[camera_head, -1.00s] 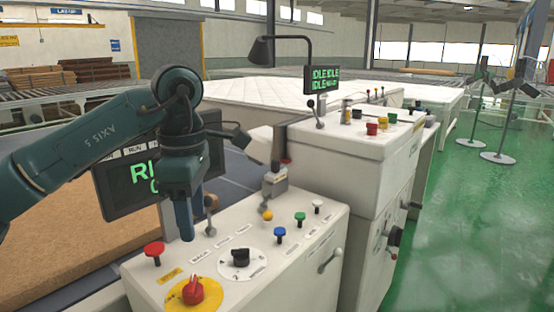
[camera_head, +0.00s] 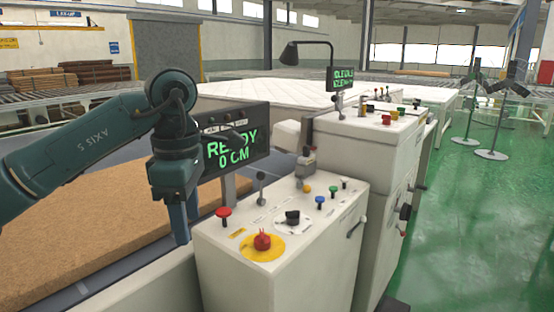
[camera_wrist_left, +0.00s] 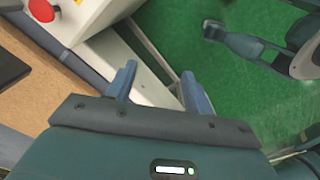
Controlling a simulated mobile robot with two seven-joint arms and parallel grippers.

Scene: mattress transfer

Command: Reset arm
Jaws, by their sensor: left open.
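My left gripper (camera_head: 180,222) points downward just left of the near control box (camera_head: 275,290) in the head view. In the left wrist view its two fingers (camera_wrist_left: 158,85) stand apart with nothing between them. Below them are the box's side, a pale frame and green floor. The box top carries a red knob on a yellow disc (camera_head: 262,242), a red button (camera_head: 223,213), a black dial and several small coloured buttons. A screen (camera_head: 235,140) behind the gripper reads READY, 0 CM. My right gripper is not in the head view.
A brown board (camera_head: 75,235) lies on the bed at left. A second control box (camera_head: 365,150) stands behind the first, beside a white mattress (camera_head: 270,93). Green floor (camera_head: 470,230) is open at right, with thin stands (camera_head: 490,154) farther back.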

